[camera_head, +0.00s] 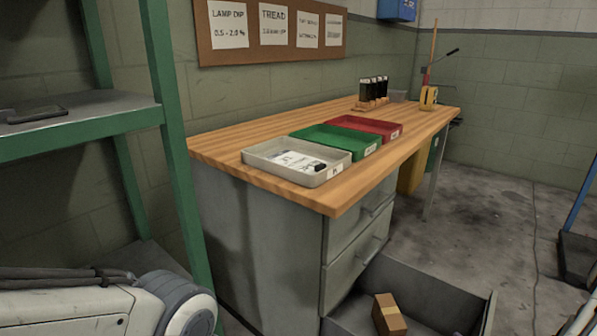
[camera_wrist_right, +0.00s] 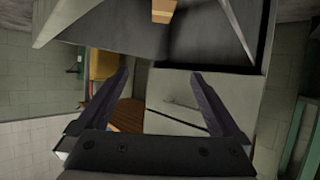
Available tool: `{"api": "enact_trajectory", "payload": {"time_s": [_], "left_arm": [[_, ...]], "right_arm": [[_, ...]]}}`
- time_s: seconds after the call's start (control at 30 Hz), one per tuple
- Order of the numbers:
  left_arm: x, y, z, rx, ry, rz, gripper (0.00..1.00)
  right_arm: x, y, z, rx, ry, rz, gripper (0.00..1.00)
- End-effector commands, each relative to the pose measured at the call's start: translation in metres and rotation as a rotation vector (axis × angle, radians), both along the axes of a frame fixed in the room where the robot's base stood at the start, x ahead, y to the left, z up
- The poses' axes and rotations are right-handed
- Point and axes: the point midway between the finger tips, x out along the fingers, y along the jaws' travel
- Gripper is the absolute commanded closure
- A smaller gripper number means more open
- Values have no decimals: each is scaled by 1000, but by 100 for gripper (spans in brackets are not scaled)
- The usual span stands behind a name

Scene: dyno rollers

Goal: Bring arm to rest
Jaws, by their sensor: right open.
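My right gripper (camera_wrist_right: 160,74) shows in the right wrist view. Its two dark fingers are spread wide, and I see nothing held between them. An open grey drawer (camera_wrist_right: 110,38) fills the top of that view, with a cardboard box (camera_wrist_right: 163,8) in it. The head view shows neither gripper. There, part of my left arm lies at the lower left, and its gripper is out of frame.
A wooden workbench (camera_head: 228,150) holds a grey tray (camera_head: 335,172), a green tray (camera_head: 367,148) and a red tray (camera_head: 396,130). Its bottom drawer (camera_head: 440,281) stands open with the cardboard box (camera_head: 389,316) inside. A green-framed shelf (camera_head: 85,133) stands left.

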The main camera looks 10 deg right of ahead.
Motion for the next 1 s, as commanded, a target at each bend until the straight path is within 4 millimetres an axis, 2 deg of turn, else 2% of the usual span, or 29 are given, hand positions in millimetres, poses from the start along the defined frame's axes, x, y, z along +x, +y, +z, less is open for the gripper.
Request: {"api": "enact_trajectory", "payload": {"time_s": [0.37, 0.57, 0.67, 0.8, 0.9, 1.0], "left_arm": [[0, 0, 5, 0, 0, 0, 50], [0, 0, 10, 0, 0, 0, 50], [0, 0, 13, 0, 0, 0, 50], [0, 0, 18, 0, 0, 0, 50], [0, 0, 21, 0, 0, 0, 50], [0, 0, 25, 0, 0, 0, 50]], "right_arm": [[33, 23, 7, -71, 182, 120, 0], [59, 49, 23, -146, 334, 201, 0], [74, 74, 40, -199, 427, 243, 0], [87, 126, 75, -268, 556, 289, 0], [84, 169, 103, -297, 632, 314, 0], [69, 216, 130, -307, 700, 343, 0]]}}
